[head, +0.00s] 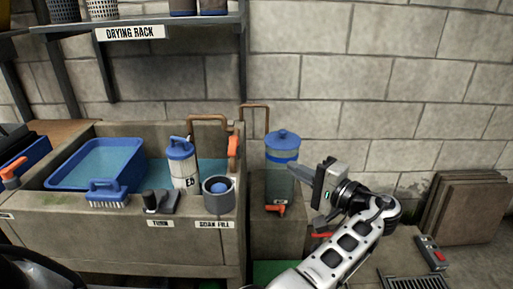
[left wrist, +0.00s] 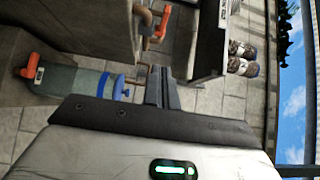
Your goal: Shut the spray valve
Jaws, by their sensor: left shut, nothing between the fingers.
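An orange valve handle (head: 233,146) stands upright at the right end of the concrete trough, beside a copper pipe (head: 208,118). The handle also shows in the left wrist view (left wrist: 163,22), near the bent pipe. A second orange valve (head: 275,208) sits at the foot of a clear canister with a blue lid (head: 283,150). I cannot tell from any label which one is the spray valve. My left gripper (head: 298,172) is shut and empty, just right of the canister; its closed fingers also show in the left wrist view (left wrist: 160,87). My right gripper is not in view.
The concrete trough (head: 130,235) holds a blue basin (head: 65,185). A drying rack shelf (head: 185,24) hangs above. Boards (head: 470,205) lean at the right wall.

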